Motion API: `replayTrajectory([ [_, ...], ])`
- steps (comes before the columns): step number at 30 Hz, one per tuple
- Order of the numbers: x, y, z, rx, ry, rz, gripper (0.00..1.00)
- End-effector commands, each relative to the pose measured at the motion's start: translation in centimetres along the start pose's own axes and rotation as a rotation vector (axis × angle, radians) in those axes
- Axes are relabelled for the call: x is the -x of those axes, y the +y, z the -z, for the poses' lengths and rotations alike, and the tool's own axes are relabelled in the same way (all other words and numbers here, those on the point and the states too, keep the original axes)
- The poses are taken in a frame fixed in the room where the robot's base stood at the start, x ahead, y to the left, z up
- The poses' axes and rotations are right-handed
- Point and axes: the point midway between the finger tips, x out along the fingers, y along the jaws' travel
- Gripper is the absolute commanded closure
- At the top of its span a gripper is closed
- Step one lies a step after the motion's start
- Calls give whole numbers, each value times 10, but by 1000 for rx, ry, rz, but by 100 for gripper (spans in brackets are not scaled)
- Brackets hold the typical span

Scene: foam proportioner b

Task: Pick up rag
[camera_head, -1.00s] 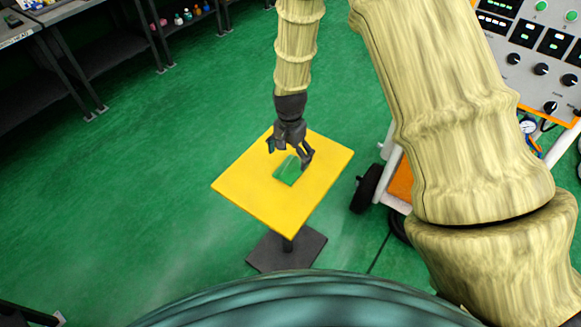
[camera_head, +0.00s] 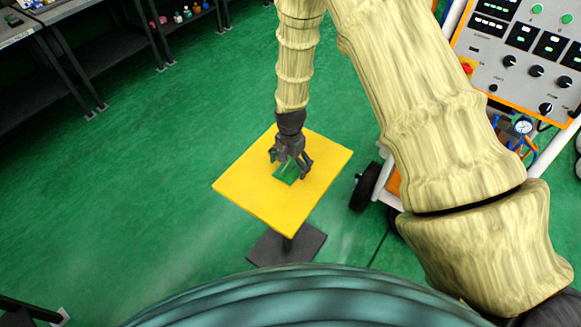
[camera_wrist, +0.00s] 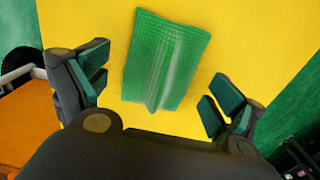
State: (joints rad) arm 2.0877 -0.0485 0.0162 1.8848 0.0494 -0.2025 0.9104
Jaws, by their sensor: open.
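The green rag (camera_head: 284,174) lies on the yellow table top (camera_head: 254,205), partly hidden under my gripper in the head view. In the wrist view the rag (camera_wrist: 166,62) shows almost whole, a textured green cloth with a raised fold at its near edge. My gripper (camera_head: 290,170) is just above the rag, pointing down, with its fingers spread. In the wrist view my open gripper (camera_wrist: 155,90) has its fingers on either side of the rag, apart from it, and nothing is between them but the rag below.
The small table stands on a dark base (camera_head: 286,246). A wheeled cart with a control panel (camera_head: 520,55) and a black wheel (camera_head: 366,187) is to its right. Dark shelving (camera_head: 110,45) stands at the back left. Open green floor lies left of the table.

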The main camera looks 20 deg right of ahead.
Motion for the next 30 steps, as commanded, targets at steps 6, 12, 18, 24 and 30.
replayTrajectory([
  [6,0,0,0,0,0,0,20],
  [12,0,0,0,0,0,0,54],
  [18,-1,0,-1,1,-1,0,67],
  [24,-2,0,-1,1,-1,-1,67],
  [30,-2,0,-2,2,-2,-1,68],
])
